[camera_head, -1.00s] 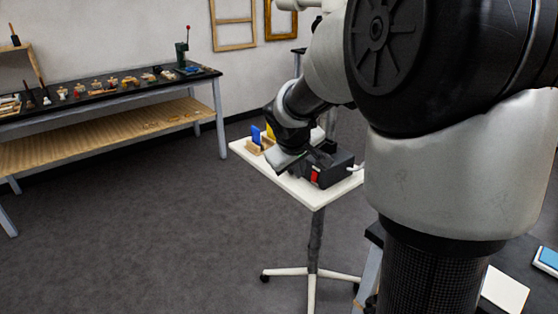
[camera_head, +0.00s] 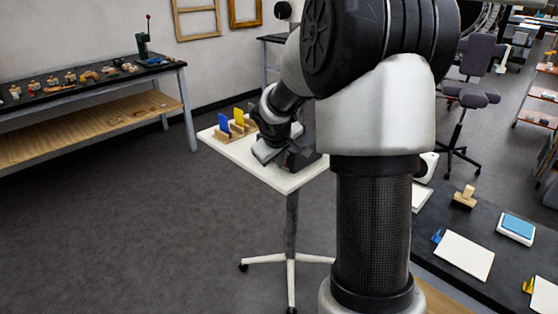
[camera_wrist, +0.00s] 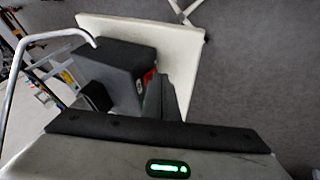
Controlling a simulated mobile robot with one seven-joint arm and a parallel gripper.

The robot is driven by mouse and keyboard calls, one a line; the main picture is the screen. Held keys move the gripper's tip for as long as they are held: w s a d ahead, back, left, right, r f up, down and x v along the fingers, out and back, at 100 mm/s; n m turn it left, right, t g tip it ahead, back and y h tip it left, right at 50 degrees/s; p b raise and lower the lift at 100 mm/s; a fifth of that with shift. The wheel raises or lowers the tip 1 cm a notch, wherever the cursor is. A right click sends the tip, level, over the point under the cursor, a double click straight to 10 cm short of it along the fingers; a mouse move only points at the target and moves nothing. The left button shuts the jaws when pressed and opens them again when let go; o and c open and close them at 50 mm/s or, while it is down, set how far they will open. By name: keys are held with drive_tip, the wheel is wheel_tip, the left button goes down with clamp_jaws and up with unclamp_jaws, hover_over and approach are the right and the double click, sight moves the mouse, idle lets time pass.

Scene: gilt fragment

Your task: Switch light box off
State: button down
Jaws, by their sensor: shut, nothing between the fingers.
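The light box (camera_wrist: 112,70), a dark grey box, stands on a white-topped stand (camera_wrist: 190,65). A small red switch (camera_wrist: 149,77) shows on its side in the wrist view, partly covered by my fingers. In the head view, my arm and gripper hide most of the box, and the red switch does not show. My gripper (camera_wrist: 166,92) is shut and empty, its dark fingers right beside the switch side of the box. I cannot tell whether they touch it.
Blue and yellow cards (camera_head: 231,122) stand in a wooden holder on the same stand. A long workbench (camera_head: 90,80) with small tools runs along the left wall. A dark table (camera_head: 465,235) with papers is at the right. The floor at left is clear.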

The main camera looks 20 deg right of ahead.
drive_tip(key=shift+f, duration=0.1)
drive_tip(key=f+b, duration=0.1)
drive_tip(key=b, duration=0.2)
drive_tip(key=shift+w+b, duration=0.1)
drive_tip(key=shift+b, duration=0.2)
drive_tip(key=shift+d+r+h+p, duration=0.15)
drive_tip(key=shift+r+h+p, duration=0.15)
drive_tip(key=shift+r+p, duration=0.25)
drive_tip(key=shift+r, duration=0.1)
drive_tip(key=shift+r+p, duration=0.65)
drive_tip(key=shift+r, duration=0.1)
